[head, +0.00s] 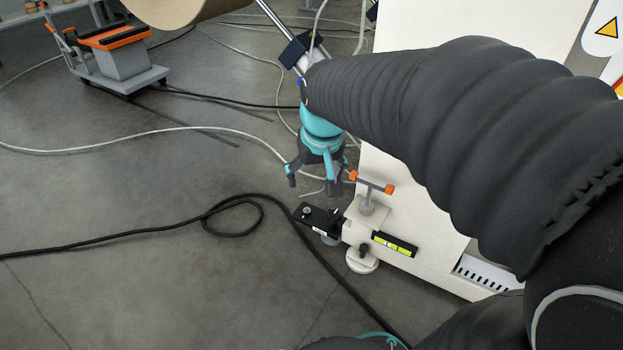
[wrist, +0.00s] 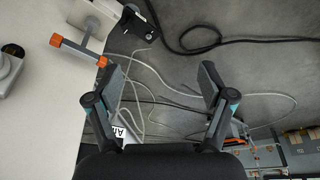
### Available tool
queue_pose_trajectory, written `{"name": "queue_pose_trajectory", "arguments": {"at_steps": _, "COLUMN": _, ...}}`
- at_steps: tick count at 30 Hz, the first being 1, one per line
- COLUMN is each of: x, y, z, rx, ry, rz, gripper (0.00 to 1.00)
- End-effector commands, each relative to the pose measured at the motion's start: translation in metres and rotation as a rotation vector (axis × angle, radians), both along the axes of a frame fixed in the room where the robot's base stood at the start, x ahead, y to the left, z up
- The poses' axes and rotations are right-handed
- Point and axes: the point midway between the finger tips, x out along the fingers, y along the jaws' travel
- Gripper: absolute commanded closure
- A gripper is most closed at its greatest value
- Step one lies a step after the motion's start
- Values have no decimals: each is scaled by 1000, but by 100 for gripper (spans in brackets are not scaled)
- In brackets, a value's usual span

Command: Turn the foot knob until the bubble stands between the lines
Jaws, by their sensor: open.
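A T-shaped handle with orange ends (head: 371,183) stands on a grey post on top of the machine's white foot bracket. It also shows at the upper left of the wrist view (wrist: 80,49). A round pale foot pad (head: 362,264) rests on the floor below the bracket. A yellow-green level vial (head: 394,245) in a black holder sits on the bracket's side; its bubble is too small to place against the lines. My gripper (head: 318,190) is open and empty, left of the T-handle in the head view and apart from it. Its fingers (wrist: 164,82) show nothing between them.
A black cable (head: 235,205) loops on the floor and runs past the foot. A black plate (head: 316,219) juts from the bracket. The white machine body (head: 405,185) stands behind. A grey-orange cart (head: 118,62) is at the back left. Pale hoses cross the floor.

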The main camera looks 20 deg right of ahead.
Motion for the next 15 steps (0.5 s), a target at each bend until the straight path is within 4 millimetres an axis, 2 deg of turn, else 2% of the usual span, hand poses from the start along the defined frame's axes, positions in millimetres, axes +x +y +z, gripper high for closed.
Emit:
{"name": "queue_pose_trajectory", "arguments": {"at_steps": 3, "x": 36, "y": -12, "z": -12, "rx": 7, "ry": 51, "rz": -26, "gripper": 19}}
{"name": "queue_pose_trajectory", "arguments": {"at_steps": 8, "x": 81, "y": -30, "z": -38, "rx": 16, "ry": 112, "rz": -59, "gripper": 19}}
{"name": "queue_pose_trajectory", "arguments": {"at_steps": 15, "x": 139, "y": -60, "z": -94, "rx": 32, "ry": 201, "rz": -111, "gripper": 19}}
